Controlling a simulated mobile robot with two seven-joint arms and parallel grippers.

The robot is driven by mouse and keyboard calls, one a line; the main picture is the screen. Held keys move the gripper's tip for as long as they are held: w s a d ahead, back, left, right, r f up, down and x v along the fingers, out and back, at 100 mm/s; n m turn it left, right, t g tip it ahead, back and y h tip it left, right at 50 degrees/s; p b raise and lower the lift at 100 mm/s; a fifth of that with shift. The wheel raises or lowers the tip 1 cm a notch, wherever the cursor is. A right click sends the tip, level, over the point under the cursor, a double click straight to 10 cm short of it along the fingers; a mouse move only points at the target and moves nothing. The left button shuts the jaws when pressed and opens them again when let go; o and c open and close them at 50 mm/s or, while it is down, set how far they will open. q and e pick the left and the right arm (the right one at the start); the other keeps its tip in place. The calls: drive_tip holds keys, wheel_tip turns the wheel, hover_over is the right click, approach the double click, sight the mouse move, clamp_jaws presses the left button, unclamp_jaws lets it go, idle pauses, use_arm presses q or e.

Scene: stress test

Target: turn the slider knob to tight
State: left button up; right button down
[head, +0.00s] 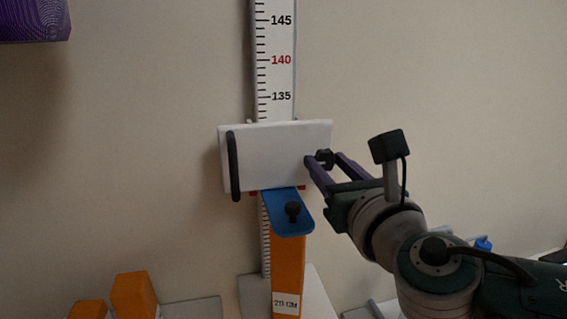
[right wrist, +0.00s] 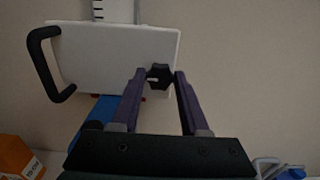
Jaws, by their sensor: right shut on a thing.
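A white slider board (head: 270,155) is mounted on a vertical height scale (head: 275,60), just below the 135 mark. A black handle (head: 234,166) stands at its left side, also seen in the right wrist view (right wrist: 40,62). A dark faceted knob (head: 325,157) sits at the board's right edge. In the right wrist view the knob (right wrist: 159,74) lies between the fingertips. My right gripper (head: 323,160) comes from the lower right and is shut on the knob. The knob's marking cannot be read. My left gripper is not in view.
More orange blocks (head: 133,293) are at lower left. A purple object (head: 35,20) hangs at upper left. The wall right of the scale is bare.

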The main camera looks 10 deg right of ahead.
drive_tip(key=shift+f+m, duration=0.1)
drive_tip(key=shift+m, duration=0.2)
drive_tip(key=m+b, duration=0.2)
drive_tip(key=shift+m, duration=0.3)
drive_tip(key=m+b, duration=0.2)
drive_tip(key=m, duration=0.3)
drive_tip(key=shift+m+b, duration=0.3)
drive_tip(key=m+b, duration=0.1)
drive_tip(key=m, duration=0.3)
drive_tip(key=m+b, duration=0.1)
drive_tip(key=m, duration=0.4)
idle(0.4)
drive_tip(key=shift+c, duration=2)
unclamp_jaws()
